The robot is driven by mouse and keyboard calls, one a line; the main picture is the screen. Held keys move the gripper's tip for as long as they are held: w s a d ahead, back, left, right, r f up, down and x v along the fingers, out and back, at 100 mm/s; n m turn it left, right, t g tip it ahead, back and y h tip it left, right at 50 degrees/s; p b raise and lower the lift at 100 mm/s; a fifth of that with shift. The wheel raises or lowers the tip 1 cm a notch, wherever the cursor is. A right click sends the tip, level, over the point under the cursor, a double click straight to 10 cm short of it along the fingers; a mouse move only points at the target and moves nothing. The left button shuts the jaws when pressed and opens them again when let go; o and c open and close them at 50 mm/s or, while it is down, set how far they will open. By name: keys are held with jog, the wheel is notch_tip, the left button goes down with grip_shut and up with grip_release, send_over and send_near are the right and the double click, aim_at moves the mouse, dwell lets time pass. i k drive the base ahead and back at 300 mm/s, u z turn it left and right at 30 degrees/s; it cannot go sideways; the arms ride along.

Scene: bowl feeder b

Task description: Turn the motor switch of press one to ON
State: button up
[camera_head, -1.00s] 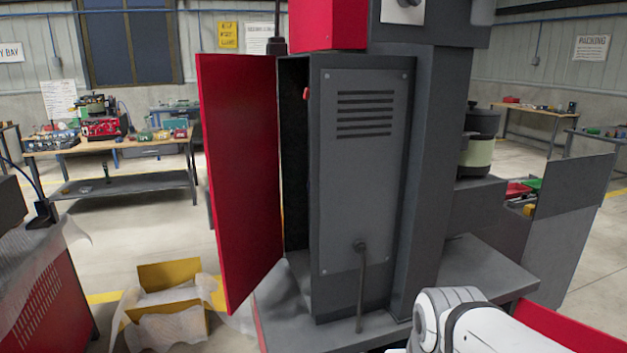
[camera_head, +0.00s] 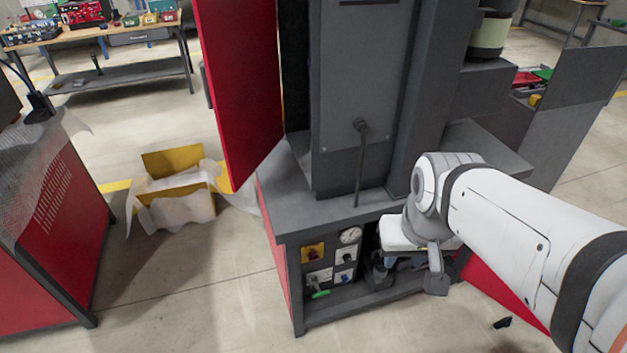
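The press (camera_head: 362,85) is a tall grey machine on a grey table-like base with red sides. Low on the base front, left of my arm, is a small control panel (camera_head: 329,268) with a round gauge, a yellow plate with a dark red knob, and several pale plates with small switches. I cannot read their labels or tell which is the motor switch, nor its position. My white arm reaches in from the right. Its end (camera_head: 436,270) is in front of the open bay right of the panel. The gripper fingers cannot be made out clearly.
A red door (camera_head: 240,90) stands open left of the press. A yellow box (camera_head: 178,190) with pale wrapping lies on the floor. A red-sided bench (camera_head: 55,225) stands at the left. Floor in front of the panel is clear. A small dark object (camera_head: 502,322) lies at lower right.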

aim_at(312, 256)
jog(key=z, duration=0.9)
jog(key=k, duration=0.8)
jog(key=u, duration=0.9)
jog(key=i, duration=1)
jog(key=z, duration=0.4)
